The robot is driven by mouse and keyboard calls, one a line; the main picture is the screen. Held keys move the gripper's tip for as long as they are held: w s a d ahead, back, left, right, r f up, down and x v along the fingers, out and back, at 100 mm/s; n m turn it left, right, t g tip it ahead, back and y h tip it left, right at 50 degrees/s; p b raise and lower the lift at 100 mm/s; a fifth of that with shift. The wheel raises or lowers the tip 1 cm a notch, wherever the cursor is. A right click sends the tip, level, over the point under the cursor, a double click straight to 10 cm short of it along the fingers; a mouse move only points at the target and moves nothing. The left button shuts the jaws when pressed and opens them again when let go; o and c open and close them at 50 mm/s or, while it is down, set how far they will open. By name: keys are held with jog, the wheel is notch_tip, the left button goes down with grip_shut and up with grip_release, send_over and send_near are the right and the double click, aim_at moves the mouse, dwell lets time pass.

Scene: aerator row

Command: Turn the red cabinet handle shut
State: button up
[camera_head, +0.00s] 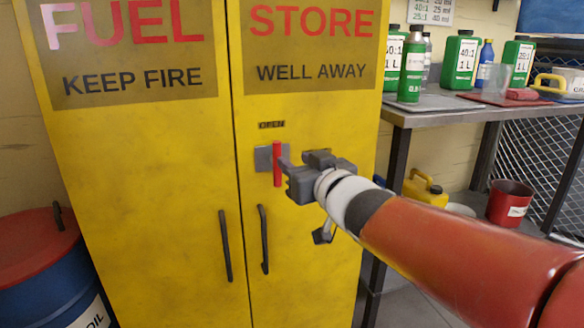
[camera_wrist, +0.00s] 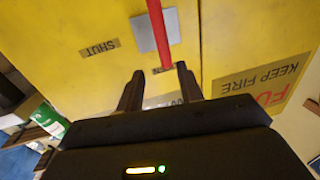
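The red handle (camera_head: 277,163) is a bar on a grey plate (camera_head: 262,158) on the yellow cabinet's right door (camera_head: 305,110). It stands upright in the head view. A small label (camera_head: 271,125) above it is too small to read. In the wrist view the red handle (camera_wrist: 158,30) comes down between the fingertips' lines, and a "SHUT" label (camera_wrist: 98,48) is to its left. My gripper (camera_head: 286,166) is close on the handle's right. In the wrist view my gripper (camera_wrist: 158,70) is open, its two fingers apart. I cannot tell whether it touches the handle.
Two black door pulls (camera_head: 225,246) are lower on the cabinet. A bench (camera_head: 440,115) with green bottles stands right, with a yellow can (camera_head: 424,190) and a red bucket (camera_head: 510,203) below. A blue drum with a red lid (camera_head: 35,245) stands left.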

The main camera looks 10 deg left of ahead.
aim_at(279, 152)
jog(key=shift+y, duration=0.3)
jog(key=x, duration=0.8)
jog(key=shift+s+a, duration=0.15)
jog(key=shift+a, duration=0.15)
grip_shut()
